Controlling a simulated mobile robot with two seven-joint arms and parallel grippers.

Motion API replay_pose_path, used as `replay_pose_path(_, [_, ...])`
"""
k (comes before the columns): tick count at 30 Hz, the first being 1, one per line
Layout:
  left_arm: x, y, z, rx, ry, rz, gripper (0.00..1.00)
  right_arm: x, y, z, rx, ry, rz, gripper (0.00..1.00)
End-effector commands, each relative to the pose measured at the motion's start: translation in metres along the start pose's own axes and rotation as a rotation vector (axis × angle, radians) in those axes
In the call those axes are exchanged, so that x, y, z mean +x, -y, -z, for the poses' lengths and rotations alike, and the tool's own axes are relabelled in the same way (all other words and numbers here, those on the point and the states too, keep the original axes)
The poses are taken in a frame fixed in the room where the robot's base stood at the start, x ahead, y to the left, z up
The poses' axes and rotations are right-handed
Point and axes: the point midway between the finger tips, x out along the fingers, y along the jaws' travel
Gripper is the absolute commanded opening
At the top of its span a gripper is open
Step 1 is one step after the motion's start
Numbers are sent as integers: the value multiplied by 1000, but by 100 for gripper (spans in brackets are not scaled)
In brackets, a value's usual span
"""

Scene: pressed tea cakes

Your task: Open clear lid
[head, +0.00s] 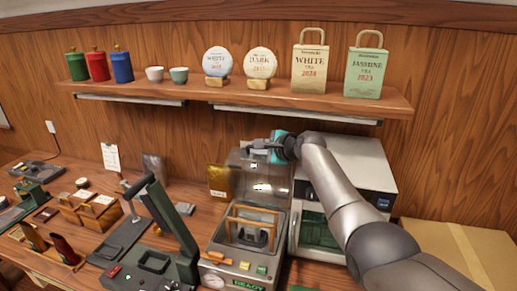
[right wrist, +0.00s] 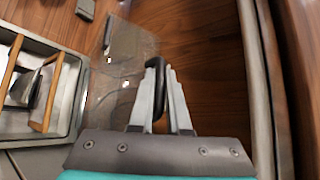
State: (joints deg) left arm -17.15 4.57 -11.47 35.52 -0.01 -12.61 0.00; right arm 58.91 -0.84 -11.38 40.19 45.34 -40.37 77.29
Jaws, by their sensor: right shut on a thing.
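The clear lid (head: 247,180) stands raised at the back of a grey machine (head: 222,246) with a "READY" display. It also shows as a see-through pane in the right wrist view (right wrist: 112,85). My right gripper (head: 256,145) is at the lid's top edge, shut on its dark handle. In the right wrist view the fingers (right wrist: 160,85) close around the black handle (right wrist: 154,66). Below the lid, the machine's open chamber shows a wooden frame (head: 255,210) around a dark and metal part. My left gripper is not in view.
A white oven-like appliance (head: 350,165) stands right of the machine, under my right arm. A shelf (head: 200,90) with tins, cups, tea cakes and bags runs above. A lever press (head: 165,215) stands to the left. A cardboard box (head: 440,245) is at right.

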Motion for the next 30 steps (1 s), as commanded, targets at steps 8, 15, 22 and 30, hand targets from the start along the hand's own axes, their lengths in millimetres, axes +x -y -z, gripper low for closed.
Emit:
replay_pose_path(8, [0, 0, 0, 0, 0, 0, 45, 2, -4, -5, 0, 8, -8, 27])
replay_pose_path(15, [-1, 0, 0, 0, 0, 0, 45, 1, -4, -5, 1, 9, -9, 27])
replay_pose_path(22, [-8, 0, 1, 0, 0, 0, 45, -10, -2, -4, 2, 8, -7, 27])
replay_pose_path(30, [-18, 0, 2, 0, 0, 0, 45, -32, 0, -1, 0, 4, -1, 27])
